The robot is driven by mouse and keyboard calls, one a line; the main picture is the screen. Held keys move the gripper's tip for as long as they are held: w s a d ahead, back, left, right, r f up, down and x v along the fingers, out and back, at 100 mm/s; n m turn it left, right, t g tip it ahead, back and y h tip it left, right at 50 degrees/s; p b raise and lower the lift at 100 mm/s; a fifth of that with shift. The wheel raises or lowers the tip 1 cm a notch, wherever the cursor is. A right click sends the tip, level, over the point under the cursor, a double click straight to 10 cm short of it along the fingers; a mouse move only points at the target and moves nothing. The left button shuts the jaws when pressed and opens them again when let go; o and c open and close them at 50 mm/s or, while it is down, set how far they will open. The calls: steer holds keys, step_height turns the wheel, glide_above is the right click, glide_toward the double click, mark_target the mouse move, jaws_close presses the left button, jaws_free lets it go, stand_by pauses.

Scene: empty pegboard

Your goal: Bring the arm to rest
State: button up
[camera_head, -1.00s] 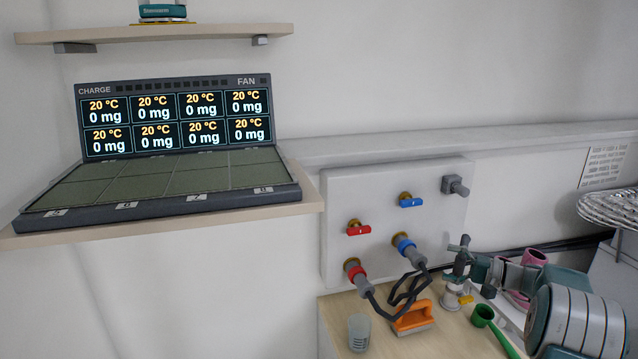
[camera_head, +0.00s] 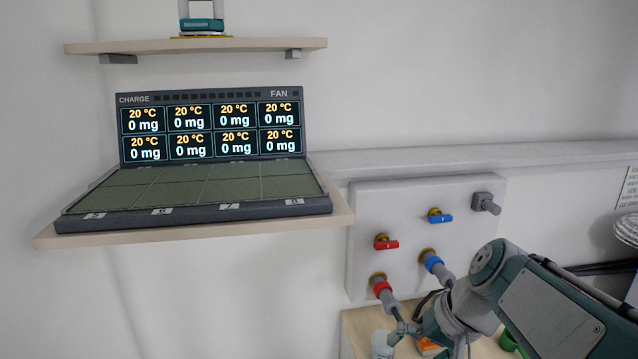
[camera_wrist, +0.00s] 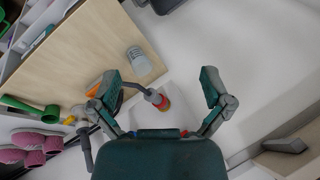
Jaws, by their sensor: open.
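My gripper (camera_wrist: 160,100) is open and empty in the wrist view, its two fingers spread apart. Between and beyond the fingers are a hose end with a red collar (camera_wrist: 160,101) and a pale wall. In the head view my arm reaches in from the lower right, and my gripper (camera_head: 432,335) is low in front of the valve panel (camera_head: 365,215), partly cut off by the bottom edge. My arm hides part of the wooden counter (camera_head: 358,322) and the things on it.
The panel carries a red valve (camera_head: 386,243) and a blue valve (camera_head: 439,216). A clear cup (camera_wrist: 139,61), an orange tool and a green scoop (camera_wrist: 30,107) are on the counter. A charging station (camera_head: 190,195) sits on a shelf at left; the wall below it is clear.

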steer(key=s+f+n+t+h, duration=0.2)
steer(key=s+h, duration=0.2)
steer(key=s, duration=0.8)
steer(key=shift+d+f+n+t+h, duration=0.2)
steer(key=shift+d+n+t+h, duration=0.1)
steer(key=shift+d+t, duration=0.1)
